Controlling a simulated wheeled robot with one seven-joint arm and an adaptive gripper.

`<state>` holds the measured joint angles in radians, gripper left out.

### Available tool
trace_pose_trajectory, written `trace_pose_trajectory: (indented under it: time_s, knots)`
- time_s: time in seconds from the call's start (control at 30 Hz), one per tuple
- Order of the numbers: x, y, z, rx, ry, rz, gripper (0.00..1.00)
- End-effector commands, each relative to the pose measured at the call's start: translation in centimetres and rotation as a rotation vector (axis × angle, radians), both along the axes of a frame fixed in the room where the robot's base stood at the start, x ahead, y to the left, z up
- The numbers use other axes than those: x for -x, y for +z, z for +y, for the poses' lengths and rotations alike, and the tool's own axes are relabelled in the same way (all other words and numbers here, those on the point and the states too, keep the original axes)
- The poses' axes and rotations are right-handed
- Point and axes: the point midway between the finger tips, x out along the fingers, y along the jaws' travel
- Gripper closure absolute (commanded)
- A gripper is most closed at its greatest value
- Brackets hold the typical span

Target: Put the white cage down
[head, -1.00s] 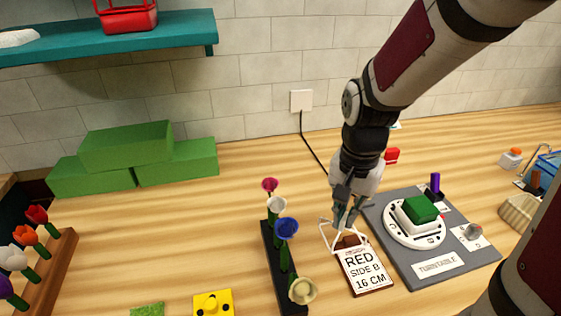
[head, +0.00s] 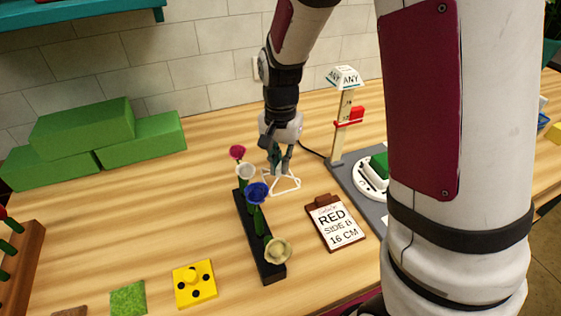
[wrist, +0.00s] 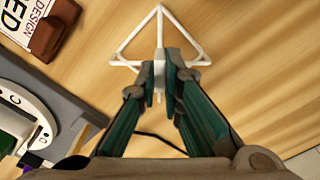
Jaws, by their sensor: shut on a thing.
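The white cage (head: 284,187) is a small open wire frame with a wide base, in the middle of the head view, just right of the flower rack. My gripper (head: 278,165) comes down from above and is shut on the cage's top. In the wrist view the cage (wrist: 160,20) sticks out beyond my gripper (wrist: 160,75), whose teal fingers pinch its white stem. The cage is over the wooden table, and its base looks at or very near the surface. I cannot tell whether it touches.
A black rack (head: 262,245) with several flowers stands close on the left. A clipboard card reading RED SIDE B 16 CM (head: 335,222) lies to the right. A turntable base (head: 350,182) and a height post (head: 342,125) stand beyond it. Green foam blocks (head: 85,135) are at the back left.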

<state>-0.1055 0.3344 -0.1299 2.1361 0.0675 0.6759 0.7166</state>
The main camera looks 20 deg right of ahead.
Motion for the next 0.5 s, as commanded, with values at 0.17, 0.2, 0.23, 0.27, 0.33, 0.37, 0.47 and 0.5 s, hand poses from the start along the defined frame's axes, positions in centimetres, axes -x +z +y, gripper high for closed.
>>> trace_pose_trajectory:
  time_s: [0.17,0.2,0.23,0.27,0.33,0.37,0.47,0.5]
  knots:
    - [-0.01,0.06,-0.01,0.0,0.0,-0.001,1.0]
    - [0.0,-0.01,-0.01,-0.001,-0.001,-0.001,1.0]
    - [0.0,-0.1,-0.01,0.0,0.0,0.0,1.0]
    - [0.0,-0.2,-0.01,0.0,-0.001,0.0,1.0]
    - [-0.01,-0.3,-0.02,0.0,-0.001,0.0,0.88]
    - [0.0,-0.27,-0.01,-0.001,-0.001,-0.001,0.81]
    - [0.01,-0.26,-0.02,-0.001,-0.001,-0.001,0.72]
    - [0.01,-0.26,-0.02,-0.001,-0.001,-0.001,0.72]
